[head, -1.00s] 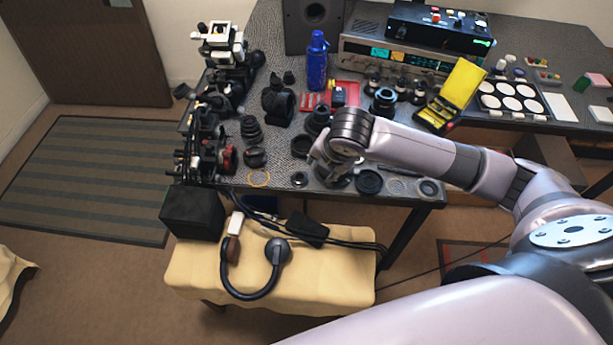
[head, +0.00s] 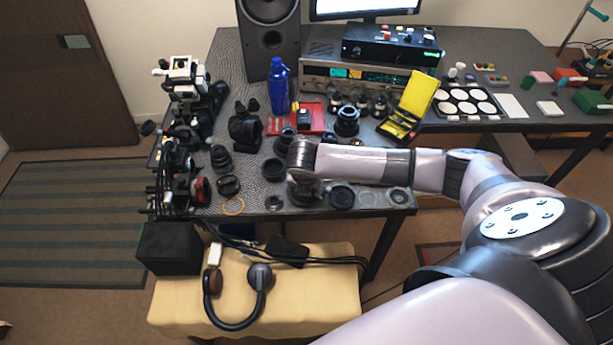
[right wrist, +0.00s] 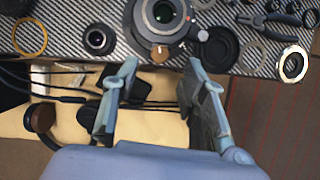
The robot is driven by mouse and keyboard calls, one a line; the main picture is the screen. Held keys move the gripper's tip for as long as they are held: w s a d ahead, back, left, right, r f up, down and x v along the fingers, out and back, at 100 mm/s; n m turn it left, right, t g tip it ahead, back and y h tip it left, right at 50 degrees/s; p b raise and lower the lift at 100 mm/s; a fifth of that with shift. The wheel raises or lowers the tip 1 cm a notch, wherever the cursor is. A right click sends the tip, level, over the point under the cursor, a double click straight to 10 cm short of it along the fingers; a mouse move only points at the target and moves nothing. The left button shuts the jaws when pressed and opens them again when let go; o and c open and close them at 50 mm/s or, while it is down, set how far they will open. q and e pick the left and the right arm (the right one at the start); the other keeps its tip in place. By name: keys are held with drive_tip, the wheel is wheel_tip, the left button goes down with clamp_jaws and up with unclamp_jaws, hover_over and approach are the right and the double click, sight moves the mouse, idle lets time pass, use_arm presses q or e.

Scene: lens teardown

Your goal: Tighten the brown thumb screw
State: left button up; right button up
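A dark ring-shaped lens part with a glass centre (right wrist: 165,14) lies at the top of the right wrist view. A small brown thumb screw (right wrist: 160,54) sticks out at its near edge, beside a pale mark. My right gripper (right wrist: 161,66) is open, its two blue-grey fingers apart. The screw shows between and just beyond the fingertips, with no visible contact; the height gap is hard to judge. In the head view my right gripper (head: 303,193) is over the table's front edge, and my wrist hides the lens part and screw. My left gripper is not in view.
A small black ring (right wrist: 99,39), an orange ring (right wrist: 30,37), a black cap (right wrist: 218,48), a silver-rimmed ring (right wrist: 293,64) and pliers (right wrist: 268,22) lie nearby. A stool with a yellow cloth (head: 320,313) holds headphones (head: 240,322) and cables below the table edge.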

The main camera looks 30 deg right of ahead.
drive_tip(key=shift+x, duration=2.3)
clamp_jaws()
